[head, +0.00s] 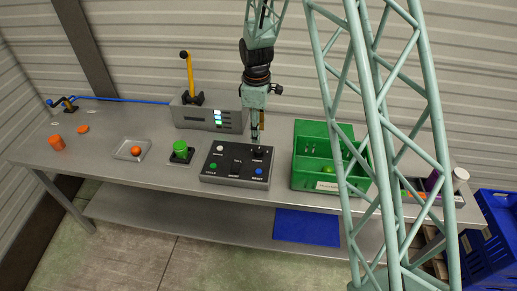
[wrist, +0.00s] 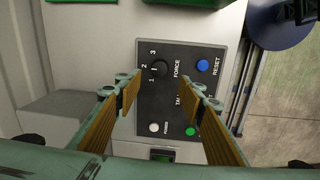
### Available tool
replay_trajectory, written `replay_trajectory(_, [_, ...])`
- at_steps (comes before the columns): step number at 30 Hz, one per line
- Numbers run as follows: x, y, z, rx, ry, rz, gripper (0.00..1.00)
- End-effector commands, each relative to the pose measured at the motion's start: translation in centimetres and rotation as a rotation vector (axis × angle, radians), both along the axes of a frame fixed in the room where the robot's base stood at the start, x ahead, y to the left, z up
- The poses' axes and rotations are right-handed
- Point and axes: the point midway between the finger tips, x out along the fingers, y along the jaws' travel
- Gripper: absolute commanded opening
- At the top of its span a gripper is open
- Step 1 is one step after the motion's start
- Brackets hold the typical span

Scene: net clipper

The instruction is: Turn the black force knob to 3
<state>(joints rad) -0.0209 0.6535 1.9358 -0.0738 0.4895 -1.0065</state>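The black force knob (wrist: 161,70) sits on the dark control panel (wrist: 165,108), beside the numbers 1, 2 and 3. A small white mark on it appears to point toward 2. In the head view the knob (head: 258,152) is at the panel's back right, partly covered by my gripper (head: 256,136). In the wrist view my gripper (wrist: 163,96) is open and empty, its fingers apart. The knob shows beyond the gap between the fingertips. I cannot tell the exact height of the tips above the panel, but no contact shows.
The panel also has a blue RESET button (wrist: 202,65), a white button (wrist: 153,128), a green button (wrist: 190,131) and a black switch (head: 236,165). A green bin (head: 308,180) stands right of the panel, a grey box (head: 207,112) behind it, a green-topped button (head: 181,149) to its left.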

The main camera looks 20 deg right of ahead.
Motion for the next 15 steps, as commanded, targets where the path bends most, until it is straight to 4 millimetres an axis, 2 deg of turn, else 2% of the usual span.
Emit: replay_trajectory(15, [0.3,-0.2,-5.8,0.0,0.002,0.001,0.36])
